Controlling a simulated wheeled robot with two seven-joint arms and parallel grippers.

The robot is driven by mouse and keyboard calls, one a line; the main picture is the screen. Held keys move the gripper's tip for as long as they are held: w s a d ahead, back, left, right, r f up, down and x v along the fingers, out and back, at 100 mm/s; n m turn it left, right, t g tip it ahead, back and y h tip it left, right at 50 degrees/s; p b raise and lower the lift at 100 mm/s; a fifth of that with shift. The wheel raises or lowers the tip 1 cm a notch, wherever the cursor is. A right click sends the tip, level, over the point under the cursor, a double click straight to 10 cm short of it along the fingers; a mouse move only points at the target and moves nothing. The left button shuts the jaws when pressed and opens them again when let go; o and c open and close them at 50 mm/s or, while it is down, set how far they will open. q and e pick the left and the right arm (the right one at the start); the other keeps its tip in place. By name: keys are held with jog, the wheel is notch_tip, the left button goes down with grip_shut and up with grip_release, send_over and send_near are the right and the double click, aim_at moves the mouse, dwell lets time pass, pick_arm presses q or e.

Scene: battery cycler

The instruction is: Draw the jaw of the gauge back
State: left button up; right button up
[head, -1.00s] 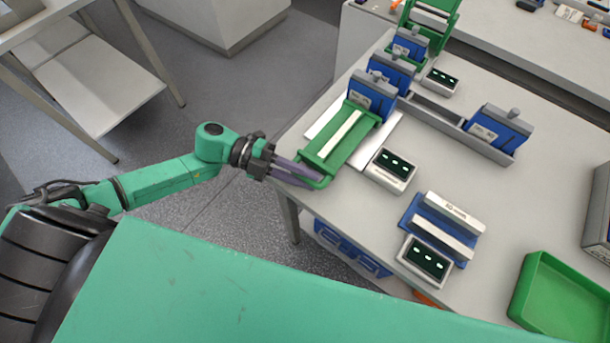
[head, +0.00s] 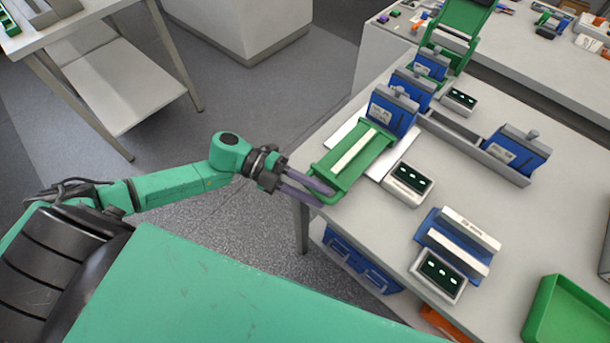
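The gauge is most likely the blue-based unit with two pale bars (head: 458,243) at right centre. One bar carries a small printed label, and a display box (head: 439,275) stands in front of it. A narrow gap shows between the bars. No gripper is near it. My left gripper (head: 328,197) is far to its left, at the near end of a green tray-like lid (head: 352,163). Its two grey-purple fingers are apart, with the tips at the lid's handle. Whether they touch it I cannot tell. My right gripper is out of view.
Blue cell holders (head: 392,110) line the table's left edge, with an open green lid (head: 465,22) behind them. Another blue block (head: 516,152) sits at the right in a grey rail. A display (head: 409,183) and an empty green bin (head: 570,318) stand on the table (head: 560,220).

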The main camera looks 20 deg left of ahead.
pick_arm(q)
jog(key=b+v, duration=0.3)
jog(key=v, duration=1.1)
jog(key=shift+a, duration=0.25)
jog(key=shift+r, duration=0.1)
